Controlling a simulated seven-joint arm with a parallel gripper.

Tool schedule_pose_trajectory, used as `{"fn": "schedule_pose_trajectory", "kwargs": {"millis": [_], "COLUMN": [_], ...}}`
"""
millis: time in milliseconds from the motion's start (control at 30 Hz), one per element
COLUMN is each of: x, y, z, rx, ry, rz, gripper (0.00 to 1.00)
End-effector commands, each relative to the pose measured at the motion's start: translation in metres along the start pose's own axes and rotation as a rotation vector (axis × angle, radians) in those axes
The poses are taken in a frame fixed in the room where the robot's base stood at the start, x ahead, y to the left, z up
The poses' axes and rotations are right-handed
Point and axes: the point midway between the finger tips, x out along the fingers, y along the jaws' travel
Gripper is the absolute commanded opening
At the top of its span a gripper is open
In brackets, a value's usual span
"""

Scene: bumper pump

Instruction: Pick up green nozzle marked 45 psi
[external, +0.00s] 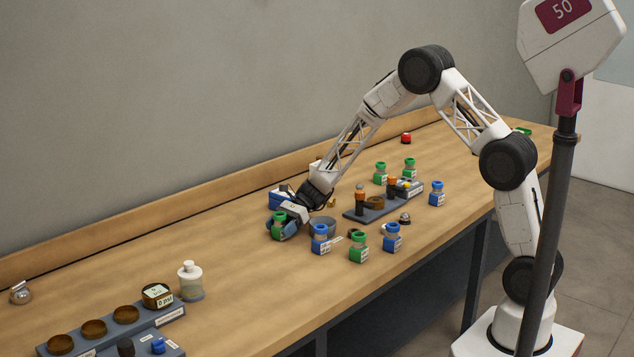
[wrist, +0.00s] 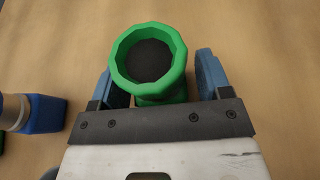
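A green nozzle (wrist: 177,66) with a wide ribbed ring top and dark opening stands between my gripper's two blue fingers in the wrist view. In the external view this green nozzle (external: 279,217) is partly hidden by my gripper (external: 284,228), which is low over the table. My gripper (wrist: 160,80) is open around the nozzle, with a narrow gap visible on the right side; contact on the left is unclear. The nozzle's marking cannot be read. Other green nozzles stand at the front (external: 358,247) and farther back (external: 380,173), (external: 410,168).
A blue nozzle (external: 320,238) stands close to my gripper's right, also at the left edge of the wrist view (wrist: 43,113). The table's left-middle is clear.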

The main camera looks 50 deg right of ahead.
Motion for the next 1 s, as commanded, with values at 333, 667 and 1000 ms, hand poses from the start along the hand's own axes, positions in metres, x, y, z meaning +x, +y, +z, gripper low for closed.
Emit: {"fn": "schedule_pose_trajectory", "kwargs": {"millis": [333,667,1000], "x": [0.000,-0.001,-0.014], "y": [0.000,0.000,0.000], "z": [0.000,0.003,0.033], "rx": [0.000,-0.001,-0.003], "ry": [0.000,0.000,0.000], "rz": [0.000,0.000,-0.001], "gripper": [0.18,0.18,0.18]}}
